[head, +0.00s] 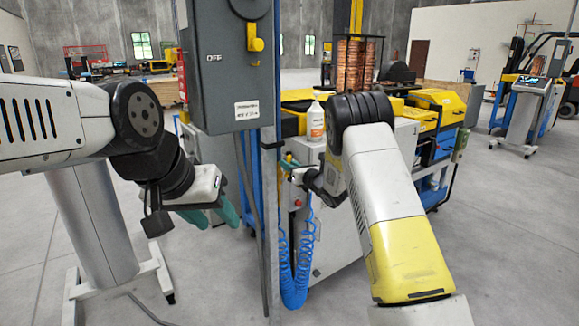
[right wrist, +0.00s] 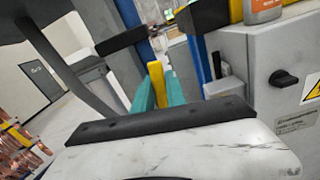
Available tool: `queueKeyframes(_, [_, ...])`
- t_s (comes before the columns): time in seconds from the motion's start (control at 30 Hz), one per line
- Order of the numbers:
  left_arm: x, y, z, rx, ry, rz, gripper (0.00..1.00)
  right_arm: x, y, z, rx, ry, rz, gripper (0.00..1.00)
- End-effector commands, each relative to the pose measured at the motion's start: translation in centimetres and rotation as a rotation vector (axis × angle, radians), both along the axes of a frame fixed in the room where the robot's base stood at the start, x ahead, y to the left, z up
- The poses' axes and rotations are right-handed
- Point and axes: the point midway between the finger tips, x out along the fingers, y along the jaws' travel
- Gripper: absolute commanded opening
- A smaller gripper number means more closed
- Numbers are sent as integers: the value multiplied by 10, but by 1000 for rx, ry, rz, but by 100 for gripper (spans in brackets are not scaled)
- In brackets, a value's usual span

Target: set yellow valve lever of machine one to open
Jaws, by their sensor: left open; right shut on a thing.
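The yellow valve lever (right wrist: 157,82) shows in the right wrist view as a short upright yellow bar between teal fingertips. My right gripper (right wrist: 159,92) is shut on it.
A grey switch box (head: 222,75) marked OFF, with a yellow handle, stands close in front. A white bottle (head: 316,121) stands on the machine.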

Motion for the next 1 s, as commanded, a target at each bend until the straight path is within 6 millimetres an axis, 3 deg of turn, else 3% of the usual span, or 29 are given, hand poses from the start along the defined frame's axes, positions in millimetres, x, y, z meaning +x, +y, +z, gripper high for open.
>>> queueKeyframes(0.5, [0, 0, 0, 0, 0, 0, 45, 0, -1, -3, -20, -7, 0, 0])
queueKeyframes(0.53, [0, 0, 0, 0, 0, 0, 45, 0, -1, -3, -20, -7, 0, 18])
queueKeyframes(0.63, [0, 0, 0, 0, 0, 0, 45, 0, -1, -3, -19, -8, 0, 38])
queueKeyframes(1.0, [0, 0, 0, 0, 0, 0, 45, -3, -3, -1, -17, -10, -1, 38])
